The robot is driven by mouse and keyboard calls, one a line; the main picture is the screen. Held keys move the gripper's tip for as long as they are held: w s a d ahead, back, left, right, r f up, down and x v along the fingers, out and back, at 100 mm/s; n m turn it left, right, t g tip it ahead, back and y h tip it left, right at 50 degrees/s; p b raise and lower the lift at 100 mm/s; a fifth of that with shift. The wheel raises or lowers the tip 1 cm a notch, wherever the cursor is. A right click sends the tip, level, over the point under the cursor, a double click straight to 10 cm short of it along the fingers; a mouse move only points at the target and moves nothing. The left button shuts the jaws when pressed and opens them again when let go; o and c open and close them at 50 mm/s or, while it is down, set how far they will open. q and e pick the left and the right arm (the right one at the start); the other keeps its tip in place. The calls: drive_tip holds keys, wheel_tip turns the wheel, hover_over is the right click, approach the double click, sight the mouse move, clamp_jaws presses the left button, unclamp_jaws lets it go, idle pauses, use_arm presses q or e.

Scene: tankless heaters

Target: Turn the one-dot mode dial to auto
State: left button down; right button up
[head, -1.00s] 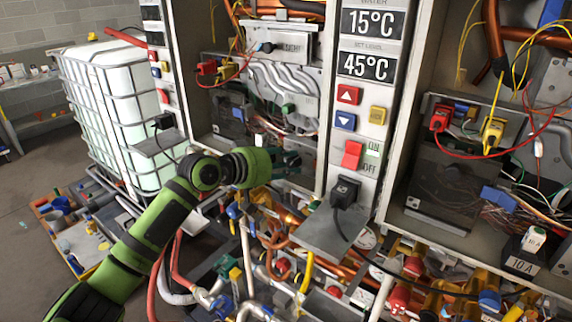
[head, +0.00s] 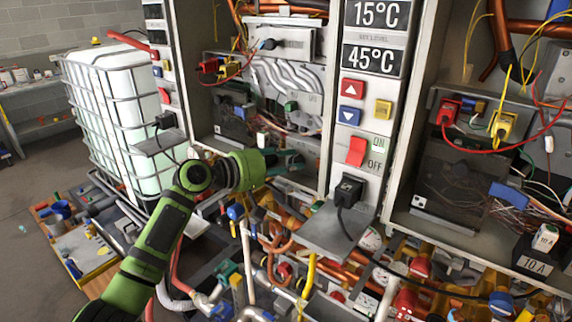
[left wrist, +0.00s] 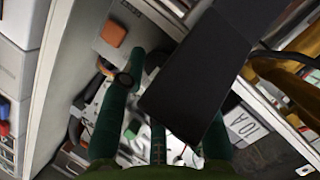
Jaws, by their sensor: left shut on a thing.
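My left gripper (head: 288,161) reaches into the lower part of the left open cabinet (head: 325,130). In the left wrist view its green fingers (left wrist: 150,115) straddle a dark block (left wrist: 195,78), and the gripper is shut on it. The block hides one fingertip and much of what lies behind. I cannot make out a one-dot mode dial or its auto mark in either view. My right gripper is not in view.
The middle panel has displays (head: 375,60), arrow buttons and a red switch (head: 357,151). A black plug (head: 348,190) with a cable sits above a grey shelf (head: 335,232). Pipes and valves crowd below. A caged white tank (head: 125,105) stands left.

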use_arm(q)
drive_tip(key=shift+s+d+f, duration=0.15)
drive_tip(key=shift+d+f, duration=0.05)
drive_tip(key=shift+f, duration=0.3)
drive_tip(key=c, duration=0.9)
unclamp_jaws()
drive_tip(key=shift+r, duration=0.15)
drive_tip(key=shift+r, duration=0.1)
drive_tip(key=shift+r, duration=0.1)
